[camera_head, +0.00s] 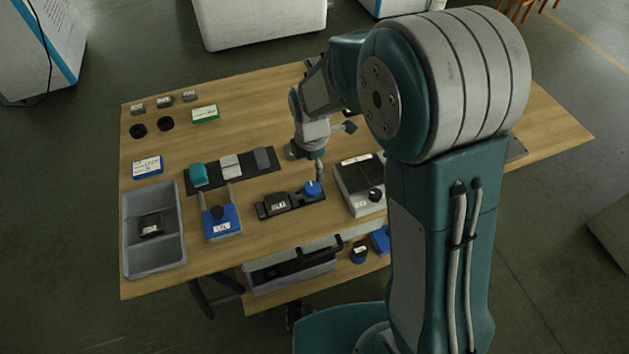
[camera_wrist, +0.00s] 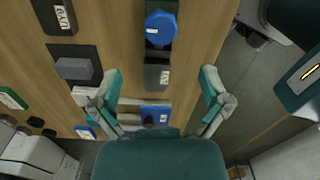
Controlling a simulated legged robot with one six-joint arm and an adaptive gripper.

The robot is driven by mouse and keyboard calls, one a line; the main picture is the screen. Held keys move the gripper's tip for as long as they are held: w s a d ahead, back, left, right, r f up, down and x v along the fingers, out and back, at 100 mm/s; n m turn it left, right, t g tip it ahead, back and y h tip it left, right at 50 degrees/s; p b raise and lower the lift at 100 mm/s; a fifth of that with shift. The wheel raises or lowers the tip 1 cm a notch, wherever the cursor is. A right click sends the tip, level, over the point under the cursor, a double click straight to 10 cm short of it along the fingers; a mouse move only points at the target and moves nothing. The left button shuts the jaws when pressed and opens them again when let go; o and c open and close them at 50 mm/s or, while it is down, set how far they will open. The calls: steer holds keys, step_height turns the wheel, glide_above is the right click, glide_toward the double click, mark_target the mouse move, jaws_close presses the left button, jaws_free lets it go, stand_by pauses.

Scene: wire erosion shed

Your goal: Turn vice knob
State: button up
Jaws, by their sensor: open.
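The vice (camera_head: 277,204) is a small dark block with a white label, lying near the front middle of the wooden table. Its round blue knob (camera_head: 312,188) is at its right end. In the wrist view the blue knob (camera_wrist: 160,28) shows at the top centre, with the dark vice body (camera_wrist: 157,76) below it. My gripper (camera_head: 319,170) is just behind and above the knob in the head view. In the wrist view the fingers of my gripper (camera_wrist: 161,86) are spread wide and empty, and the knob lies beyond their tips. Nothing touches the knob that I can see.
A blue block with a dark knob (camera_head: 221,221) stands left of the vice; a grey box with a black knob (camera_head: 358,184) stands right. A dark strip (camera_head: 262,172) with several blocks lies behind. A grey tray (camera_head: 179,222) is at the left edge. Bare wood surrounds the vice.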

mark_target(312, 186)
step_height(312, 186, down, 9)
steer(key=shift+r, duration=0.15)
steer(key=c, duration=1.1)
